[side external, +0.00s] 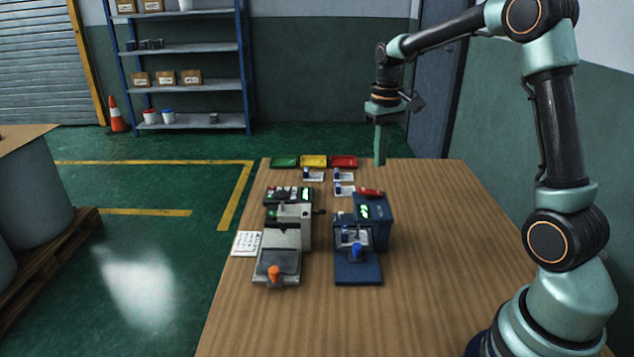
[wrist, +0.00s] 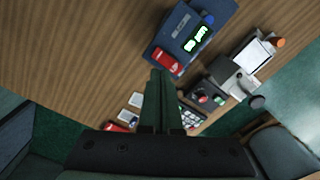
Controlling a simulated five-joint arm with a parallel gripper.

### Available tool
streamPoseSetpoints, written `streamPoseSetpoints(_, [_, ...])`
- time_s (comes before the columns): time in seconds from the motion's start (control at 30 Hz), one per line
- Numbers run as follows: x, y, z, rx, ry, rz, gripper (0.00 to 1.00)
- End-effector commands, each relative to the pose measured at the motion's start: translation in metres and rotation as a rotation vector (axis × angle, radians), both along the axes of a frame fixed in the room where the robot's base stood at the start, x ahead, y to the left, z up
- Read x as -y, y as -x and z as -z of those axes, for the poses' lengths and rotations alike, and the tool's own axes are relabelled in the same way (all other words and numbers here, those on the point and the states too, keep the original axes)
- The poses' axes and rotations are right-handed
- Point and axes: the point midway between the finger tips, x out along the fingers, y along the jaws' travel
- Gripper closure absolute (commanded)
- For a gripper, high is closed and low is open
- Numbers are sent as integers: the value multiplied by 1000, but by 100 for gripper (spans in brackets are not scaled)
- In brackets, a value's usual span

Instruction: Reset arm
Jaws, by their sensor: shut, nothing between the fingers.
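My gripper (side external: 380,160) hangs from the raised arm, pointing down over the far part of the wooden table (side external: 450,230). Its fingers are shut together and hold nothing. They also show in the wrist view (wrist: 164,75), with their tips near a red item (wrist: 168,62) on the blue device. In the side view the blue device (side external: 375,222), with a green display and a blue knob, stands at the middle of the table. A grey device (side external: 290,235) with an orange knob stands to its left. The fingers are apart from both devices in the side view.
Green (side external: 284,162), yellow (side external: 314,161) and red (side external: 344,162) trays line the far edge. Several small white cards with blue parts (side external: 343,175) lie before them. A paper sheet (side external: 246,243) lies at the left edge. The table's right side is clear.

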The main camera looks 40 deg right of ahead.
Motion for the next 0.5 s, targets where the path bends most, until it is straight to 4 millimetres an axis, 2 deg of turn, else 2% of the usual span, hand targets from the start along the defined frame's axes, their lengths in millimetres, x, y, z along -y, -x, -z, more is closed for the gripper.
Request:
streamPoseSetpoints(0.37, [-1, 0, -3, 2, 1, -2, 100])
streamPoseSetpoints(0.5, [-15, 5, -15, 34, 12, -20, 100])
